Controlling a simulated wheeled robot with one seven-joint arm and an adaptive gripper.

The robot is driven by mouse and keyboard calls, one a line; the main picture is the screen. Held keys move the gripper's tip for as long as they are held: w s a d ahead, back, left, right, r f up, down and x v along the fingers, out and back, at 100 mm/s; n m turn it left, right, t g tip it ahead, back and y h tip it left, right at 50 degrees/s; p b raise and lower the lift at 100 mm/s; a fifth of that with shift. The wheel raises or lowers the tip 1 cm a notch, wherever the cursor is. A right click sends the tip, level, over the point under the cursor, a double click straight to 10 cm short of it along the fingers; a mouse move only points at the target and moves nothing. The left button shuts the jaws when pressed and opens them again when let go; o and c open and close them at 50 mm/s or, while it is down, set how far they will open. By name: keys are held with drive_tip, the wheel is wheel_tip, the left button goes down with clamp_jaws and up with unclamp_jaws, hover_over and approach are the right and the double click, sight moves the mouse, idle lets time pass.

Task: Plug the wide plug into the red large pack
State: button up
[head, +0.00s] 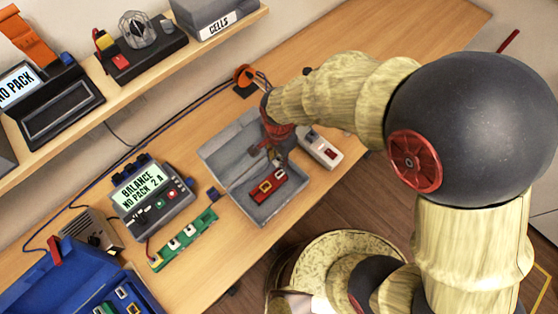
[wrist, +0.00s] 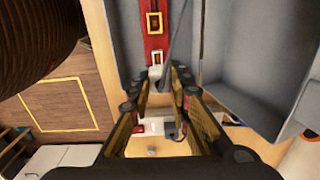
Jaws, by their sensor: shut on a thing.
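The red large pack (head: 265,187) lies in the open grey case (head: 285,208). It has a yellow-framed socket and a white one, which also show on the pack in the wrist view (wrist: 154,45). My gripper (head: 268,155) is over the case, near the far end of the pack. In the wrist view my gripper (wrist: 166,80) is closed at the tips on a small dark grey thing just beyond the pack's near end. Its shape is mostly hidden by the fingers, so I cannot tell whether it is the wide plug.
A white box (head: 321,149) stands right of the case. Left of it are a green board-like pack (head: 184,240), a small blue block (head: 213,194) and the balance charger (head: 150,200), reading "NO PACK". A blue case (head: 75,285) sits at lower left. A shelf runs behind.

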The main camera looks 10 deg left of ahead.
drive_tip(key=shift+w+d+r, duration=0.1)
drive_tip(key=shift+d, duration=0.1)
drive_tip(key=shift+s, duration=0.2)
drive_tip(key=shift+w, duration=0.1)
drive_tip(key=shift+f+b, duration=1.85)
drive_tip(key=shift+f, duration=1.1)
drive_tip(key=shift+f+b, duration=0.65)
drive_tip(key=shift+f, duration=0.7)
